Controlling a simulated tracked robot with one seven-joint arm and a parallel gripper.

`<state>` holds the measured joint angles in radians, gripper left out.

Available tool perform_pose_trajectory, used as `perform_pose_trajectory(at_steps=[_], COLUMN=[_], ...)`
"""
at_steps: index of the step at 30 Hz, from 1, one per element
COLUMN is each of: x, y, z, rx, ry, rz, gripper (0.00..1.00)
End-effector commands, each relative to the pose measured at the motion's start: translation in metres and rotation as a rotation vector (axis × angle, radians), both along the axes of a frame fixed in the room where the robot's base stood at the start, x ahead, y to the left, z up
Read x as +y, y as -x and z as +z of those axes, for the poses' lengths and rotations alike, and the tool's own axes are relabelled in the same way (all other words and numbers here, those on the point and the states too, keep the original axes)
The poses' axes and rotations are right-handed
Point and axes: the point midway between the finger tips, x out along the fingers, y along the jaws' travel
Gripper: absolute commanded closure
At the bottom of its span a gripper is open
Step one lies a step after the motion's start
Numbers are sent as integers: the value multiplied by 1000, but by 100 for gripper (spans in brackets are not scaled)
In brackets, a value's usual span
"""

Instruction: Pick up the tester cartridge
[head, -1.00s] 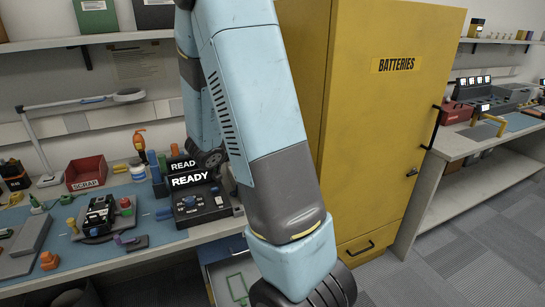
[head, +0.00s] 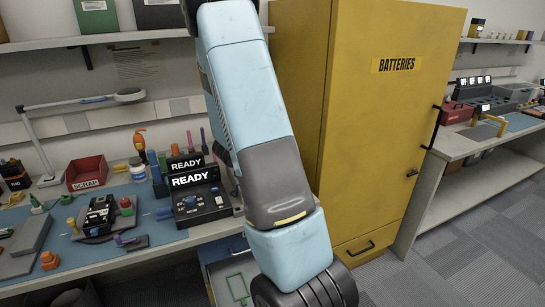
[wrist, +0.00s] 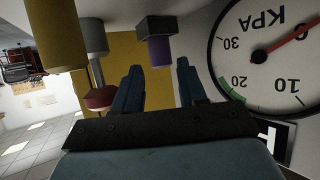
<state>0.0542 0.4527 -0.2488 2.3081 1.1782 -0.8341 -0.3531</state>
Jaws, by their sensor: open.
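The black tester (head: 195,205) stands on the left bench in the head view, with two signs that read READY. My gripper (wrist: 160,74) shows in the wrist view as two dark blue fingers, open with a gap between them. A purple piece with a grey end (wrist: 158,45) shows beyond the fingertips, in line with the gap. I see no contact with it. I cannot tell whether it is the tester cartridge. The head view does not show my gripper.
A large KPA gauge (wrist: 268,55) appears upside down close to the right finger. A yellow cylinder (wrist: 55,35) and a grey cylinder (wrist: 94,36) are at left. The yellow battery cabinet (head: 375,130) stands right of the bench, near my arm.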

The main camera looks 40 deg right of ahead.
Motion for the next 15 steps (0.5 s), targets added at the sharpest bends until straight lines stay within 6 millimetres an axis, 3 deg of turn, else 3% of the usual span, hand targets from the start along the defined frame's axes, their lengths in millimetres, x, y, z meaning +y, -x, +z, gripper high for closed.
perform_pose_trajectory(at_steps=[6, 14, 15], x=[-25, -28, -28], y=[-9, -11, -11], z=[-12, -13, -13], rx=[0, -1, -1], ry=[1, 1, 1], rz=[-2, 0, 0], gripper=[58, 58, 62])
